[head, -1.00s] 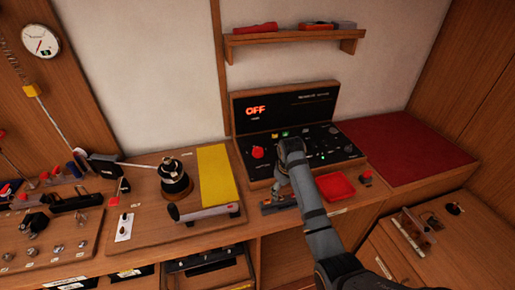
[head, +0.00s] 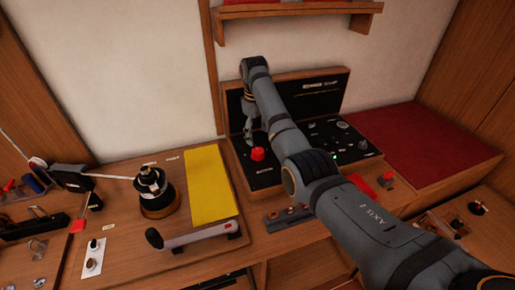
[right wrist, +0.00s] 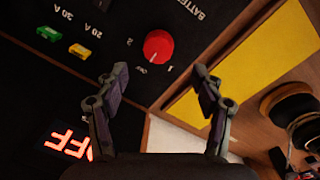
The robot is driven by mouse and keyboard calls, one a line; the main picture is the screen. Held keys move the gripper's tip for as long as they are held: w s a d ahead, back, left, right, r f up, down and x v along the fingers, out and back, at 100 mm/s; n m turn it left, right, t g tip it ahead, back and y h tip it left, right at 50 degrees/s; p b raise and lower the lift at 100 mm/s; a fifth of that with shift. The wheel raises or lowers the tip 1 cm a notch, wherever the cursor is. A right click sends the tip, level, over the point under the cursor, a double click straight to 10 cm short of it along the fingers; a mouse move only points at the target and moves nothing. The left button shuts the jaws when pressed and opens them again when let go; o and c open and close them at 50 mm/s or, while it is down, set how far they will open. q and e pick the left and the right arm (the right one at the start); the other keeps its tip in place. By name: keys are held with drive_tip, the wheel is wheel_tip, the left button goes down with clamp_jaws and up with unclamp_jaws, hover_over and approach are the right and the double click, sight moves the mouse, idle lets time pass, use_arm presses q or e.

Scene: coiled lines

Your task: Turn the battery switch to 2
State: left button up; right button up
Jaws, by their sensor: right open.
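The battery switch is a round red knob (head: 257,154) at the left of the black control panel (head: 262,179). In the right wrist view the red knob (right wrist: 158,47) sits beyond my fingertips, with "1" and "2" labels and other small lettering around it; a pale line shows on its face. My right gripper (head: 252,137) is at the panel, just above and behind the knob in the head view. In the right wrist view its fingers (right wrist: 160,82) are spread apart with nothing between them. My left gripper is not in view.
A red "OFF" readout (right wrist: 68,144) is lit in the right wrist view. Yellow and green fuses (right wrist: 79,51) sit on the panel. A yellow pad (head: 208,184) and a black winch drum (head: 156,192) stand to the left. A shelf (head: 295,17) hangs above.

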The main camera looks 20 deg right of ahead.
hover_over(258, 150)
drive_tip(key=f, duration=0.4)
drive_tip(key=shift+s+a+f+p, duration=0.15)
drive_tip(key=shift+s+a+p, duration=0.05)
drive_tip(key=shift+p, duration=0.1)
wheel_tip(258, 150, down, 3)
drive_tip(key=shift+w+d+r, duration=0.1)
drive_tip(key=shift+f, duration=0.65)
drive_tip(key=shift+c, duration=0.2)
drive_tip(key=c, duration=1.1)
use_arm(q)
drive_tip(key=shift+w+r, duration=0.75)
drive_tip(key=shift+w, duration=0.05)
